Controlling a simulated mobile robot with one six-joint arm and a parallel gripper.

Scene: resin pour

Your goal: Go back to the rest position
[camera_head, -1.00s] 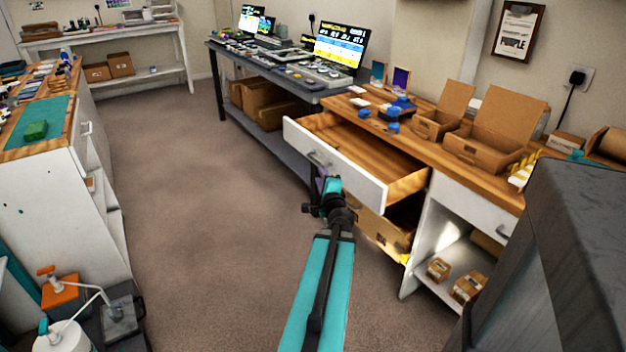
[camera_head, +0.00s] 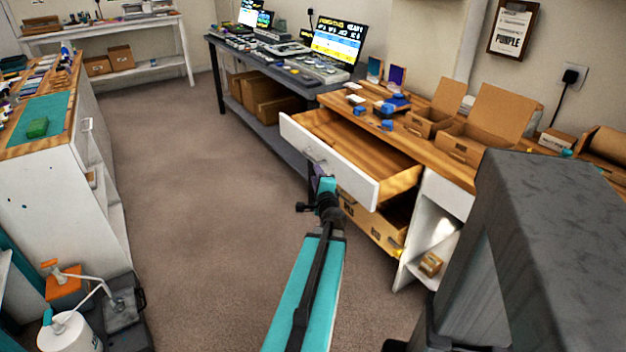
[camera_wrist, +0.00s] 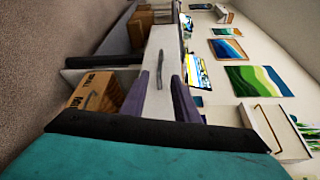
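My gripper (camera_head: 318,180) is in front of the white drawer (camera_head: 335,163), which stands pulled out of the wooden-topped bench. In the wrist view its two purple fingers (camera_wrist: 161,82) are apart with nothing held between them. The white drawer front (camera_wrist: 162,68) shows beyond the fingertips. The drawer's wooden inside looks empty where visible.
The wooden bench top (camera_head: 455,150) holds open cardboard boxes (camera_head: 430,117) and small blue items. A white cabinet (camera_head: 50,190) stands left. The carpet (camera_head: 190,200) between is clear.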

